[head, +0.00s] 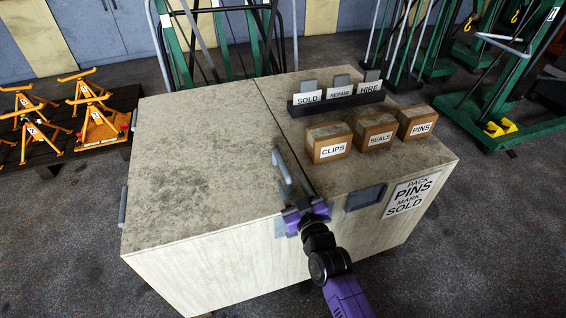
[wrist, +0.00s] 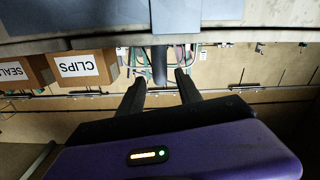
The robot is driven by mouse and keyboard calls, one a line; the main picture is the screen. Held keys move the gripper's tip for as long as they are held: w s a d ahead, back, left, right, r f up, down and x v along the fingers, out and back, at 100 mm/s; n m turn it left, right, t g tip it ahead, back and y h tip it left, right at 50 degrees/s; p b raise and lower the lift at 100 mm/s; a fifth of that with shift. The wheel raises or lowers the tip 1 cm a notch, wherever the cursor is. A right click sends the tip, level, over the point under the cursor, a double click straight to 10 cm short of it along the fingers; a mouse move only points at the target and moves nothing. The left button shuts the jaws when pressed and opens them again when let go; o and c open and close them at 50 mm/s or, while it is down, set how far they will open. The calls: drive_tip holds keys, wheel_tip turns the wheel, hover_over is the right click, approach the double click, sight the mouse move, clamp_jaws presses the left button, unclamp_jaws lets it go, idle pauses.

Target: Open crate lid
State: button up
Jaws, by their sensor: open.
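The crate is a large box with pale sides and a worn grey top. Its flat lid (head: 190,150) covers the left part and looks shut, with a dark seam along its right edge. A grey bar handle (head: 283,172) stands on the lid near that seam. My gripper (head: 300,208) is at the near end of the handle, by the crate's front edge. In the wrist view its two dark fingers (wrist: 160,82) are spread. A dark upright bar (wrist: 158,65) shows between the fingertips, probably the handle; contact cannot be told.
Boxes marked CLIPS (head: 328,143), SEALS (head: 374,131) and PINS (head: 417,122) stand on the crate's right part, before a dark card holder (head: 335,103). Orange stands (head: 95,120) sit at the left. Green trolleys (head: 510,110) stand at the right.

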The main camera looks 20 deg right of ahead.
sight(283, 165)
drive_tip(key=shift+w+r+b, duration=0.15)
drive_tip(key=shift+w+b, duration=1.2)
drive_tip(key=shift+w, duration=2.55)
clamp_jaws()
drive_tip(key=shift+d, duration=0.15)
